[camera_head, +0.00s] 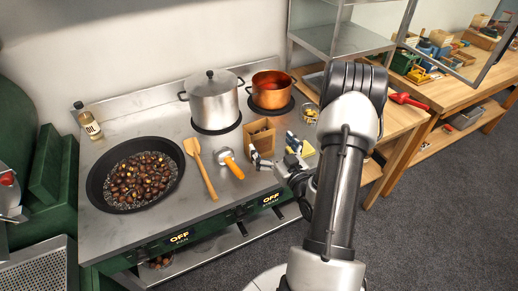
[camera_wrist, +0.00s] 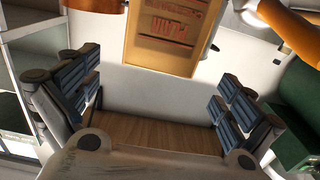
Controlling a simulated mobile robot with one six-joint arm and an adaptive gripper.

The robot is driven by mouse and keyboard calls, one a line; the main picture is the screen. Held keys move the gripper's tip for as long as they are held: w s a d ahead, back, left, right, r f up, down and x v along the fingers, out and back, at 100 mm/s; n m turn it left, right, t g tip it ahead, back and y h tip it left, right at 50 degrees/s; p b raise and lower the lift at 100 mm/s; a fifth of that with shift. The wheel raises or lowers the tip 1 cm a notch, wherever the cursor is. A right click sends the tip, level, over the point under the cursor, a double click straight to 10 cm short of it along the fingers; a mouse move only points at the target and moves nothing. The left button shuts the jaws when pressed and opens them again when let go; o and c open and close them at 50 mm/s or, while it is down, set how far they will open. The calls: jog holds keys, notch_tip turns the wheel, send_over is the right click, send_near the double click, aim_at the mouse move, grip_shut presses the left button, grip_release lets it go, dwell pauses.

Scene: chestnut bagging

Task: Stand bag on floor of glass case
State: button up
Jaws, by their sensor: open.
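A brown paper bag (camera_head: 260,134) stands on the steel stove top, in front of the copper pot. In the wrist view the bag (camera_wrist: 172,42) is at the top centre, with red print that appears upside down. My gripper (camera_head: 276,152) is open and empty at the front right of the bag. In the wrist view the two fingers of my gripper (camera_wrist: 160,98) are wide apart, with the bag beyond them and nothing between them. A framed glass panel (camera_head: 462,40) shows at the upper right; I cannot tell whether it belongs to the glass case.
A pan (camera_head: 98,192) of chestnuts, a wooden spatula (camera_head: 203,170) and an orange-handled tool (camera_head: 231,163) lie left of the bag. A steel pot (camera_head: 213,100) and the copper pot (camera_head: 270,92) stand behind. A metal shelf (camera_head: 335,40) and wooden benches (camera_head: 440,95) are right.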

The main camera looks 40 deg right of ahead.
aim_at(263, 133)
jog(key=b+x, duration=0.1)
jog(key=x, duration=0.7)
jog(key=shift+w+r+b, duration=0.15)
jog(key=shift+r+b, duration=0.05)
jog(key=shift+b, duration=0.1)
jog(key=shift+c, duration=0.5)
jog(key=c, duration=1.5)
jog(key=shift+c, duration=0.9)
jog(key=shift+r, duration=0.2)
